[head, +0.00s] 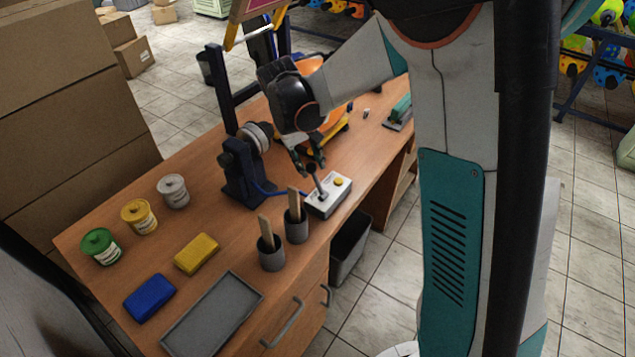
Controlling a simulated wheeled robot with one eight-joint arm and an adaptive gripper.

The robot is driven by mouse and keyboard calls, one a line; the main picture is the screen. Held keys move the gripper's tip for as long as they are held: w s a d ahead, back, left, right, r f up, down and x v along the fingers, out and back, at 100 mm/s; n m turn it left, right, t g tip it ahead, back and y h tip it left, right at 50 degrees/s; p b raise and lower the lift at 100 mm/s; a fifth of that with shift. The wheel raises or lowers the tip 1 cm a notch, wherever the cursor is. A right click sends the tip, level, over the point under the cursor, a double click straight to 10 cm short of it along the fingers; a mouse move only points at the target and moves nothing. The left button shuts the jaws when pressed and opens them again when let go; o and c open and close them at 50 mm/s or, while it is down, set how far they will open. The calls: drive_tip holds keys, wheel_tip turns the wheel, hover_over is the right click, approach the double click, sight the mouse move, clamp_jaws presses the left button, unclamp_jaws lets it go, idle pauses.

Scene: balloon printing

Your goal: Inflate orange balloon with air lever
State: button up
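The control box (329,196) is white, with a yellow button and an upright, tilted lever (321,186). It sits near the table's front edge. My gripper (308,162) points down just above the lever's top. Its dark fingers look apart, with the lever top close to or between them; I cannot tell whether they touch. Orange patches show behind my arm, one above it (309,63) and one below it (337,119). They look like parts of the orange balloon, but my arm hides most of it. A blue hose runs from the box toward a dark machine (240,170).
Two grey cups with wooden sticks (271,252) stand left of the box. Green, yellow and white paint jars (140,217), a yellow sponge (196,254), a blue sponge (150,298) and a grey tray (212,316) lie further left. Cardboard boxes (70,100) stand beyond the wooden table (155,180).

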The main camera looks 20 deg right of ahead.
sight(316, 181)
drive_tip(key=b+x, duration=0.2)
drive_tip(key=x, duration=0.7)
drive_tip(key=shift+f, duration=0.25)
clamp_jaws()
